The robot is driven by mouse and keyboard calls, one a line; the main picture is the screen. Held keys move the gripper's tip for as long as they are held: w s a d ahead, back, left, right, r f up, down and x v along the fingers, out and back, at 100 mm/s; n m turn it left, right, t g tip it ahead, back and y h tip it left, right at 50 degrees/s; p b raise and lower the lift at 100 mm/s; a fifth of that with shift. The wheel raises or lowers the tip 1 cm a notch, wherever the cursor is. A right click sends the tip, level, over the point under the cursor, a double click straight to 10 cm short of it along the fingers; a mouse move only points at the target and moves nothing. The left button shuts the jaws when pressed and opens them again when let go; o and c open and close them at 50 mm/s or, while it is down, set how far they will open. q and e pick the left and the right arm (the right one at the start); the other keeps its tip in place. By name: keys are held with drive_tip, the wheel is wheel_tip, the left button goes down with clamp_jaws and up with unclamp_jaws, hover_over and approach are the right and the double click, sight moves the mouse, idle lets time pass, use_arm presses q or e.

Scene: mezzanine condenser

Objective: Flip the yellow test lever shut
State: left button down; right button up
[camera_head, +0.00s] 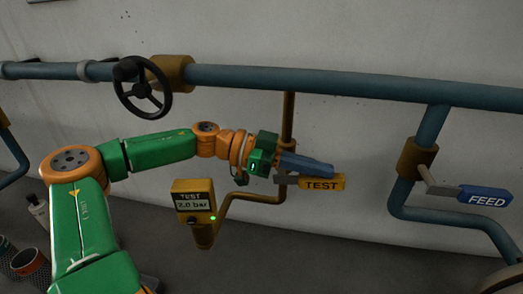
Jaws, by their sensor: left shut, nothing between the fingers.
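The yellow test lever (323,183), marked TEST, sticks out sideways to the right from a thin brass-coloured pipe (288,120). My left gripper (332,170) is shut and empty. Its fingers lie just above the lever in the picture and partly cover the lever's inner part. I cannot tell whether they touch it. The valve body behind the gripper is mostly hidden. My right gripper is not in view.
A yellow gauge box (194,203) reads TEST 2,0 bar with a green light. A blue FEED lever (484,196) is at right. Containers (30,265) stand at lower left.

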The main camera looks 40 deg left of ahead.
sight(297, 176)
use_arm(q)
drive_tip(key=shift+s+a+r, duration=0.2)
drive_tip(key=shift+s+a, duration=0.05)
drive_tip(key=shift+a, duration=0.3)
drive_tip(key=shift+s+a+f+b, duration=0.3)
drive_tip(key=shift+a+b, duration=0.2)
drive_tip(key=shift+b, duration=0.1)
drive_tip(key=shift+s+a+f+b, duration=0.15)
drive_tip(key=shift+s+a+b, duration=0.15)
drive_tip(key=shift+a+b, duration=0.25)
drive_tip(key=v, duration=0.1)
drive_tip(key=b+v, duration=0.1)
drive_tip(key=shift+s+a+r, duration=0.15)
drive_tip(key=shift+s+r, duration=0.1)
drive_tip(key=shift+r, duration=0.1)
drive_tip(key=shift+s+a+r, duration=0.25)
drive_tip(key=shift+a, duration=0.15)
